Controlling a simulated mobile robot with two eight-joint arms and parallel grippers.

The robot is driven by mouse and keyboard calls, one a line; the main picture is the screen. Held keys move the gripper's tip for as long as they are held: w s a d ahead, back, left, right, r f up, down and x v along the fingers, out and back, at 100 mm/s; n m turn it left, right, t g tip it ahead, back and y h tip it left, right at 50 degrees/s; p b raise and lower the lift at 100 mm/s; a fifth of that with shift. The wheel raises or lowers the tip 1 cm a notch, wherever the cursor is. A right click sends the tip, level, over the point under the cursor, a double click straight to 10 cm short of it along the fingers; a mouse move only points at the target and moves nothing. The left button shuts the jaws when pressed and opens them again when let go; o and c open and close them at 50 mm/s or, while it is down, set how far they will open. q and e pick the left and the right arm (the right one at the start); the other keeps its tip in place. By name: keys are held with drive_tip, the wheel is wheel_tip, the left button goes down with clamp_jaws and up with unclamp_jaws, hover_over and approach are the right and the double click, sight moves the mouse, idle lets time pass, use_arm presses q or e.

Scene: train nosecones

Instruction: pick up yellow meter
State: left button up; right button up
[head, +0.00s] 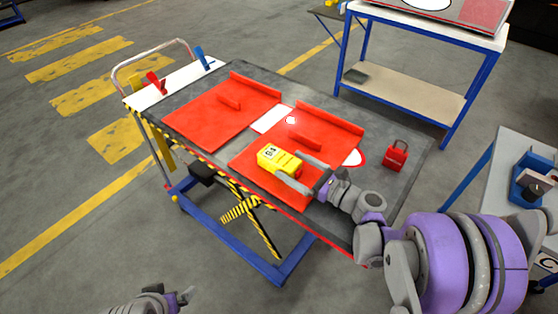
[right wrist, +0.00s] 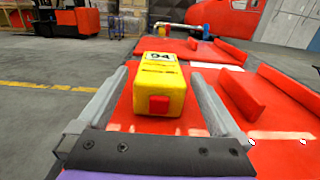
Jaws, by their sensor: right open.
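The yellow meter (head: 279,159) lies on a red panel on the cart. It has a white label marked 04 and a red block at its near end. My right gripper (head: 294,174) is open, with its two fingers reaching along either side of the meter's near end. In the right wrist view the meter (right wrist: 160,84) sits between the open fingers (right wrist: 163,95), with a gap on both sides. My left gripper (head: 180,296) is at the bottom edge of the head view, away from the cart; its jaw state is unclear.
The cart (head: 405,150) carries two red panels with raised ribs (head: 330,118). A red padlock-shaped block (head: 396,155) stands at its right. Red (head: 156,83) and blue (head: 203,58) clamps are at the far left end. A blue-framed table (head: 405,95) stands behind.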

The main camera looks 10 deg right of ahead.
sight(263, 149)
drive_tip(key=x, duration=0.5)
drive_tip(key=shift+w+p, duration=0.15)
drive_tip(key=shift+p, duration=0.25)
drive_tip(key=shift+c, duration=0.3)
clamp_jaws()
